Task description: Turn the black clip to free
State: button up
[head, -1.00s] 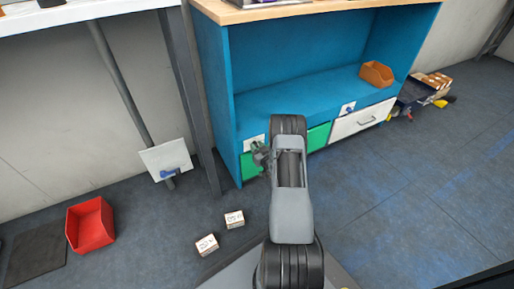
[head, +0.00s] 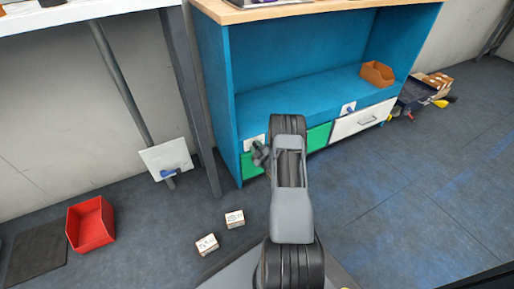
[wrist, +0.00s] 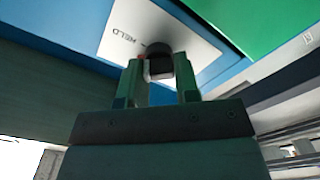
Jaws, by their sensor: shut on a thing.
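The black clip (wrist: 159,50) sits on a white plate (wrist: 190,38) fixed to the blue cabinet front. The word HELD is printed on the plate beside it. My gripper (wrist: 160,72) is shut on the clip, with a finger on each side of its pale lower part. In the head view my gripper (head: 261,154) is at the plate (head: 250,142), partly behind my arm. The clip itself cannot be made out there. Any other marking on the plate is cut off or hidden.
Green (head: 318,136) and white (head: 362,121) drawers lie right of my arm. Another plate carries a blue clip (head: 349,109). A red bin (head: 90,224) and two small boxes (head: 234,219) (head: 207,244) lie on the floor.

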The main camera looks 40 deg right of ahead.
jog(key=n, duration=0.4)
jog(key=shift+f+n, duration=0.1)
jog(key=shift+n, duration=0.2)
jog(key=shift+a+f+n, duration=0.1)
jog(key=shift+n, duration=2.1)
jog(key=o, duration=0.9)
jog(key=s+a+p, duration=0.2)
jog(key=s+p, duration=0.2)
jog(key=s, duration=0.9)
jog(key=shift+s+p, duration=0.3)
jog(key=shift+s, duration=0.1)
jog(key=shift+w+d, duration=0.1)
